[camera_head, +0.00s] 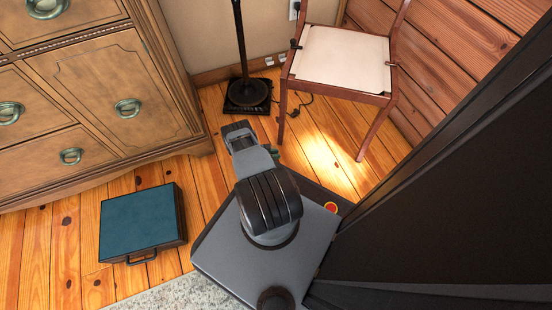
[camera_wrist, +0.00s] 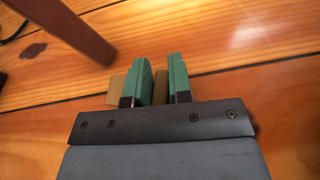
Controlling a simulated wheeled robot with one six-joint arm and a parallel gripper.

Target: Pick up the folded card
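A small tan piece that looks like the folded card (camera_wrist: 117,89) shows in the wrist view. It sticks out left of my gripper's left finger, and a darker olive part shows in the gap between the fingers. The left finger hides its middle. My gripper (camera_wrist: 161,80) has two green fingers standing apart, low over the plank floor. I cannot tell whether either finger touches the card. In the head view my arm hides the card, and only a bit of green finger (camera_head: 273,151) shows beyond it.
A wooden chair (camera_head: 341,58) with a pale seat stands close by; its leg (camera_wrist: 72,30) shows at upper left in the wrist view. A black lamp base (camera_head: 247,96) stands behind. A dresser (camera_head: 98,85) and teal-topped case (camera_head: 138,217) are at left. Cords lie near the chair.

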